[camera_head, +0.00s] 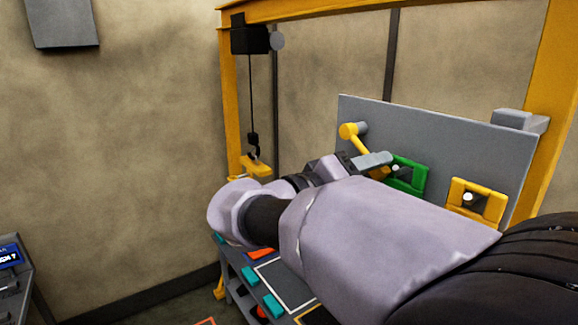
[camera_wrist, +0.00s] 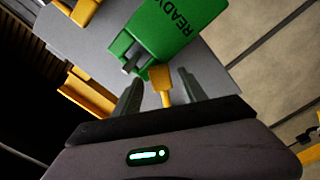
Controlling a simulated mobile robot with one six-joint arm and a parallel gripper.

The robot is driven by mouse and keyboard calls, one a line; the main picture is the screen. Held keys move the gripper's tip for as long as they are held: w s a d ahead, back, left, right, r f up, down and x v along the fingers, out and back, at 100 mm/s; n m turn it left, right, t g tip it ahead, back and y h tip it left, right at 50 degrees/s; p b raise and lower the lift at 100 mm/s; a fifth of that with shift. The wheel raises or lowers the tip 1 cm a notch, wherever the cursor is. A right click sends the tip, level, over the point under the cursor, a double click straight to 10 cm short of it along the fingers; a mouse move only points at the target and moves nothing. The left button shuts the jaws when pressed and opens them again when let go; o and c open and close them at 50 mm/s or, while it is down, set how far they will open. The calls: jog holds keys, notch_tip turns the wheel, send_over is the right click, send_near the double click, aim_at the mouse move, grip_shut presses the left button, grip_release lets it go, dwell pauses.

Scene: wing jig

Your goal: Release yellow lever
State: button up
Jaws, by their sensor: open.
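The yellow lever (camera_head: 357,143) stands out from the grey upright panel (camera_head: 440,145) in the head view, with a round yellow pivot end at its upper left. In the wrist view the lever's yellow end (camera_wrist: 162,86) lies between my gripper's two dark fingers (camera_wrist: 159,79). The fingers are apart, one on each side of the lever; I cannot tell whether either touches it. In the head view my gripper (camera_head: 374,160) is at the lever's lower end, which it partly hides.
A green bracket (camera_head: 409,173) is right beside my gripper; a green block reading READY (camera_wrist: 175,30) shows close by in the wrist view. A yellow bracket (camera_head: 476,200) sits farther right on the panel. A hoist hook (camera_head: 253,142) hangs left. My arm hides much of the bench.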

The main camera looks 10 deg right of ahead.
jog(key=shift+w, duration=0.1)
grip_shut()
dwell(1.2)
